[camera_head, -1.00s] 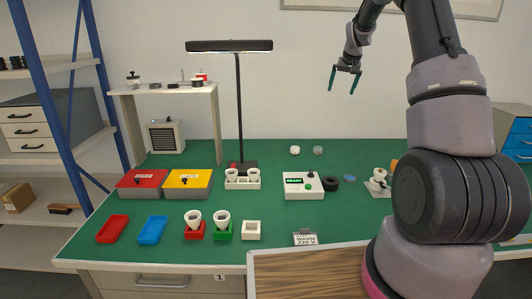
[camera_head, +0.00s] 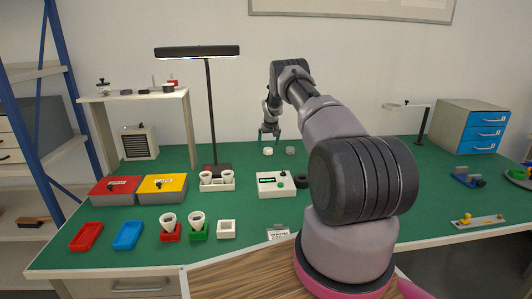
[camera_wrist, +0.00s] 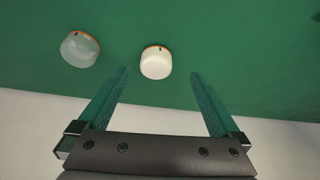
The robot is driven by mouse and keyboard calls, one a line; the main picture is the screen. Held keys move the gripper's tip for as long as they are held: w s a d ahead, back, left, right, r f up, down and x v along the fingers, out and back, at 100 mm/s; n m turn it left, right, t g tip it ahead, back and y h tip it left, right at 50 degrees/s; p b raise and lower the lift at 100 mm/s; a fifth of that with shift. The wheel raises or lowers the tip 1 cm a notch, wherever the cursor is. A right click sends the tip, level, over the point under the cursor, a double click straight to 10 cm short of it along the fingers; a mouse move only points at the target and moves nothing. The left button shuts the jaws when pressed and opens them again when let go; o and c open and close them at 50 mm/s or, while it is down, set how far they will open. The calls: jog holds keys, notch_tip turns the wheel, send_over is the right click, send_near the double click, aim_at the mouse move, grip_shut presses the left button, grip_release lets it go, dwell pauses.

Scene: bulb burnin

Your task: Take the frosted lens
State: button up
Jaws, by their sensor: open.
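Two small round lenses lie side by side on the green mat. The milky white one, which looks like the frosted lens (camera_head: 267,151), also shows in the wrist view (camera_wrist: 155,63). The other lens (camera_head: 290,150) is see-through and greyish; it shows at the left in the wrist view (camera_wrist: 80,48). My gripper (camera_head: 269,140) is open and empty at the back of the table. In the wrist view its fingertips (camera_wrist: 160,74) straddle the line to the white lens, which lies just beyond them. I see no contact.
A white box with a green display (camera_head: 274,190) and a black ring (camera_head: 301,181) stand in front of the lenses. A black lamp (camera_head: 209,110) stands left of my gripper. The wall is close behind. The mat right around the lenses is clear.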

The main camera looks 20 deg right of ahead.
aim_at(268, 149)
jog(key=shift+d+x, duration=0.15)
jog(key=shift+x, duration=1.3)
jog(key=shift+d+x, duration=0.15)
jog(key=shift+x, duration=1.35)
jog(key=c, duration=1.4)
